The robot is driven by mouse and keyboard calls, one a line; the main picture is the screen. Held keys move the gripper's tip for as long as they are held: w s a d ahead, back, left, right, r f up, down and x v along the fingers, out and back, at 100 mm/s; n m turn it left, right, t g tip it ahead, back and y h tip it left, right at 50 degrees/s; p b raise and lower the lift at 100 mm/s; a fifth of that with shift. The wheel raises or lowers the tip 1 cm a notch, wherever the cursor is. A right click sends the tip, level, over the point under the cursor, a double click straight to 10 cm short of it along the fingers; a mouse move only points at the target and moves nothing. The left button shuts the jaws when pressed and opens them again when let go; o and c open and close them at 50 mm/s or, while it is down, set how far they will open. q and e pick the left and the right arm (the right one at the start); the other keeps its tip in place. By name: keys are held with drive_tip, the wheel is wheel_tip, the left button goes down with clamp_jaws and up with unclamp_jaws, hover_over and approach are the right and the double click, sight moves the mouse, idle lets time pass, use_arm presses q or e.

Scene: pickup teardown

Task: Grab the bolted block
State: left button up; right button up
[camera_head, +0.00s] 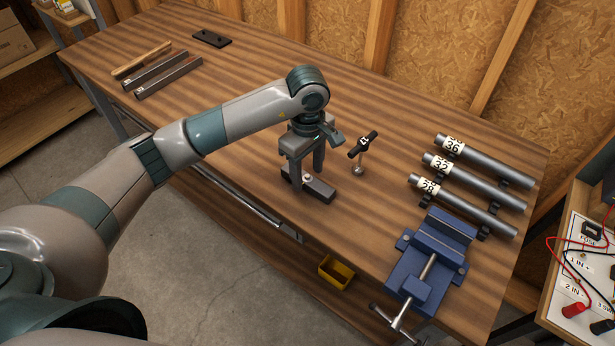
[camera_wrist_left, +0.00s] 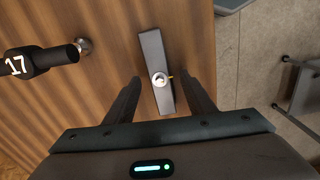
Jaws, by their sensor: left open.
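The bar also shows in the left wrist view (camera_wrist_left: 153,52). My left gripper (camera_head: 305,182) points down over the block and is open. In the left wrist view its fingers (camera_wrist_left: 160,85) stand on either side of the bar, with a gap visible on both sides. I cannot tell whether the fingertips reach the bench. My right gripper is not in view.
A black tool marked 17 (camera_head: 362,144) stands just right of the block. A blue vise (camera_head: 425,270) is at the bench's right front. Labelled tubes, 36 (camera_head: 485,163), 32 (camera_head: 480,183) and 28 (camera_head: 470,208), lie behind it. Metal bars (camera_head: 168,77) lie far left.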

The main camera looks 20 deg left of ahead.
use_arm(q)
drive_tip(key=shift+f, duration=1.05)
clamp_jaws()
drive_tip(key=shift+r, duration=0.1)
